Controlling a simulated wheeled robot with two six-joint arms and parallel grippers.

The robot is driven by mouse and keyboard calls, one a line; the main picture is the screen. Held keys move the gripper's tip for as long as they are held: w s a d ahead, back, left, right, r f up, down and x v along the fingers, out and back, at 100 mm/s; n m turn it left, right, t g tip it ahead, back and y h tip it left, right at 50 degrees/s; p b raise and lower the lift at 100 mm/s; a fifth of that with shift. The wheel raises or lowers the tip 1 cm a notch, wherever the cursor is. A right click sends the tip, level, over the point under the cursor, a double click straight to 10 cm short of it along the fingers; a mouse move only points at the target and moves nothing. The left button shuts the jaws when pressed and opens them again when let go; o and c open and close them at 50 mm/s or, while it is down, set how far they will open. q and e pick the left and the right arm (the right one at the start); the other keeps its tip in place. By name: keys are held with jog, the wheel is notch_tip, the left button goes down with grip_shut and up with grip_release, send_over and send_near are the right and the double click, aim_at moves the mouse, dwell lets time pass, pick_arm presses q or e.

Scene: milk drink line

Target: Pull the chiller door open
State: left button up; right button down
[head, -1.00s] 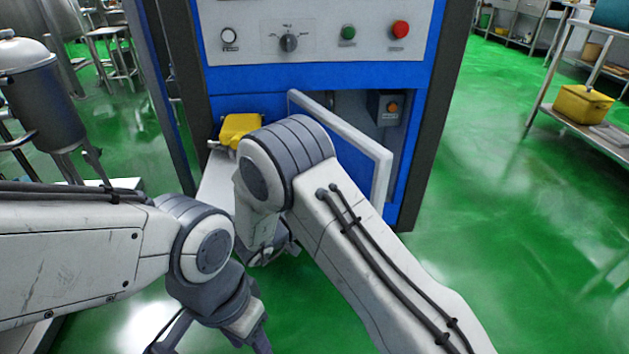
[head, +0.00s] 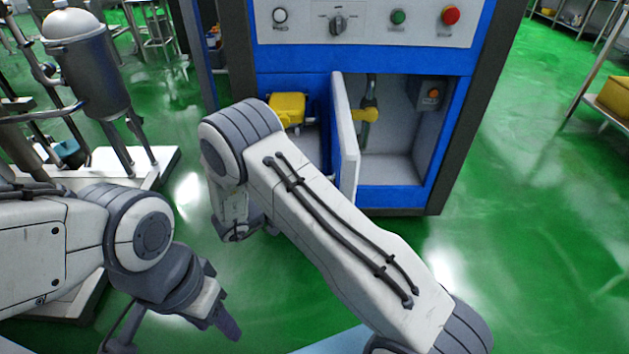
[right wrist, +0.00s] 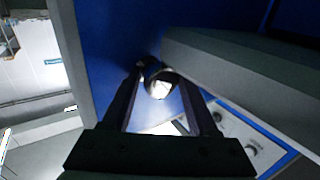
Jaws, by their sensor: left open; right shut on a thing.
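The chiller door (head: 346,140) is a pale panel on the blue cabinet, standing swung out and seen nearly edge-on in the head view. The opening to its right shows a pale interior. My right arm crosses in front of the door's lower left, and its gripper is mostly hidden in the head view. In the right wrist view my right gripper (right wrist: 162,78) is shut on a shiny round door handle (right wrist: 160,88) between its fingers. My left gripper (head: 172,332) is open and empty over the floor at lower left, apart from the door.
Inside the opening are a yellow valve lever (head: 365,115) and a grey box with an orange button (head: 431,94). A control panel (head: 365,22) is above. A steel tank (head: 88,60) stands on a pale base at left.

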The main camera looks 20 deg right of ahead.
jog(key=shift+w+a+r+t, duration=0.1)
jog(key=shift+w+t, duration=0.4)
jog(key=shift+w, duration=0.2)
jog(key=shift+c, duration=1.1)
grip_release()
jog(key=p+v, duration=0.1)
jog(key=v, duration=0.9)
jog(key=shift+p, duration=0.4)
jog(key=shift+s+a, duration=0.1)
jog(key=shift+a, duration=0.05)
